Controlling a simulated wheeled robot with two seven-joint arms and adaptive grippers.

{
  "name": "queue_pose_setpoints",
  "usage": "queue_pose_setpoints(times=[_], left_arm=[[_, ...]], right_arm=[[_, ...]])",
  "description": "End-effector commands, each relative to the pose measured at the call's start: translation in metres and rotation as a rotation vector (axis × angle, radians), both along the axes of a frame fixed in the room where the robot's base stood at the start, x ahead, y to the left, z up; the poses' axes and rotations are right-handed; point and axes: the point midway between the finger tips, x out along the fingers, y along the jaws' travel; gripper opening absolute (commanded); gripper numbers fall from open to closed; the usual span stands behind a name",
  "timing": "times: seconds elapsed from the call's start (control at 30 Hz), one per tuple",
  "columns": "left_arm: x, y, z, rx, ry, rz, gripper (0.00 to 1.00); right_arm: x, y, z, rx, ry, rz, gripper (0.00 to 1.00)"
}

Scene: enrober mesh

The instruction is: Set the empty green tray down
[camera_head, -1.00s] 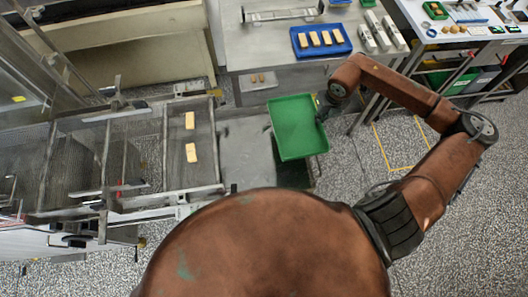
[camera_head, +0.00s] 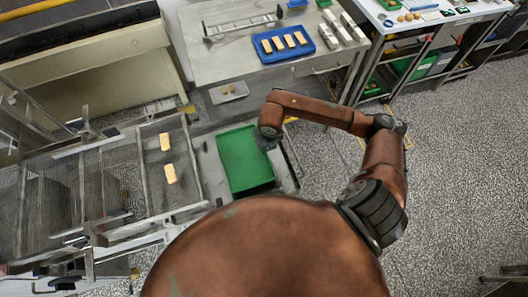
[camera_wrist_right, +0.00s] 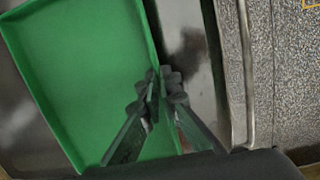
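The empty green tray (camera_head: 243,165) is just right of the conveyor mesh in the head view, over a grey metal surface. In the right wrist view the tray (camera_wrist_right: 85,70) fills the left part, and its right wall runs between my fingers. My right gripper (camera_head: 268,138) is at the tray's right edge; in the wrist view the gripper (camera_wrist_right: 163,82) is shut on that wall. I cannot tell whether the tray's underside touches the surface below. My left gripper is not in view.
The mesh conveyor (camera_head: 185,200) at left carries two yellowish bars (camera_head: 168,158). Behind stands a grey table (camera_head: 215,65) with a blue tray (camera_head: 262,48) of several bars. A small pale tray (camera_head: 229,92) sits below it. Speckled floor (camera_head: 460,160) is open at right.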

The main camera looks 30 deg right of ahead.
Motion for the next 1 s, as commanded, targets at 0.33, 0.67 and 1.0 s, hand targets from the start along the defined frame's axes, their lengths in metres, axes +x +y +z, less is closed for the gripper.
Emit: queue_pose_setpoints(times=[0.33, 0.67, 1.0], left_arm=[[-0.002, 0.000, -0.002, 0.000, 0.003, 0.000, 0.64], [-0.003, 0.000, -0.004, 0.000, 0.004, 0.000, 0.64], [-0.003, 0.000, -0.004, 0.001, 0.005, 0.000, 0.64]], right_arm=[[0.000, 0.006, -0.036, 0.003, -0.001, 0.001, 0.00], [0.000, 0.005, -0.038, 0.001, 0.001, 0.001, 0.07], [0.000, 0.005, -0.038, 0.001, 0.001, 0.001, 0.22]])
